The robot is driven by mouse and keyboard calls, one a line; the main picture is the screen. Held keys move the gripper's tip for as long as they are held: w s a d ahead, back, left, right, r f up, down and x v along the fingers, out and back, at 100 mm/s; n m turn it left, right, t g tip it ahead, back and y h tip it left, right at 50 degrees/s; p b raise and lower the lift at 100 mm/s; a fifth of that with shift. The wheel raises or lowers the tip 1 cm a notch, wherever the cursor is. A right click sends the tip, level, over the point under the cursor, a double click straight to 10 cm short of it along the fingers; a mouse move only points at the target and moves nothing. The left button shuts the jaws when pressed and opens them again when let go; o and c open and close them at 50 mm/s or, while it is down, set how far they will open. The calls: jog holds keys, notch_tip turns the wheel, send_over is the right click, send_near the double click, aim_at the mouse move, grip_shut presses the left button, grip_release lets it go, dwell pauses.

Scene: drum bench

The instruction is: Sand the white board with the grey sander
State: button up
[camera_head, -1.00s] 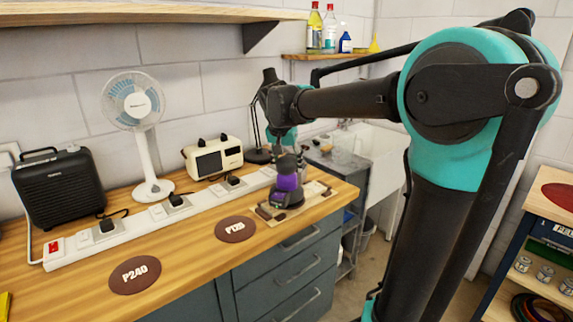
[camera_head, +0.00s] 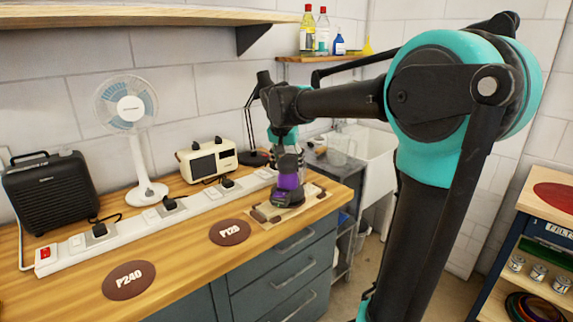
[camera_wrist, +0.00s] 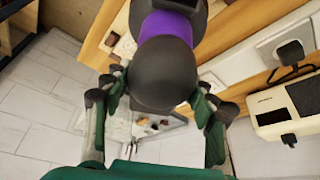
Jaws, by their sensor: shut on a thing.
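The sander (camera_head: 289,186) is dark grey with a purple band. It stands upright on a pale board (camera_head: 317,193) with brown patches, near the right end of the bench. My gripper (camera_head: 286,148) is above it and shut on its rounded dark top. In the wrist view my gripper's green fingers (camera_wrist: 163,85) lie on both sides of the sander's black dome (camera_wrist: 165,72). The sander hides the middle of the board and its own underside, so I cannot see the contact closely.
A white power strip (camera_head: 130,226) with plugs runs behind the board. A fan (camera_head: 130,115), a black box (camera_head: 50,192) and a cream device (camera_head: 207,160) stand at the back. Discs marked P120 (camera_head: 230,232) and P240 (camera_head: 129,281) lie on the bench (camera_head: 190,262).

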jog(key=shift+w+d, duration=0.45)
jog(key=shift+d, duration=0.15)
jog(key=shift+w+d, duration=0.4)
jog(key=shift+d, duration=0.2)
jog(key=shift+w+d, duration=0.2)
jog(key=shift+d, duration=0.1)
jog(key=shift+w+d+f, duration=0.1)
jog(key=shift+w+d, duration=0.1)
jog(key=shift+d, duration=0.05)
jog(key=shift+w+d, duration=0.2)
jog(key=shift+d, duration=0.1)
jog(key=shift+w+d, duration=0.1)
jog(key=shift+d, duration=0.1)
jog(key=shift+w+d, duration=0.15)
jog(key=shift+d, duration=0.05)
jog(key=shift+w+d, duration=0.9)
jog(key=shift+d, duration=0.35)
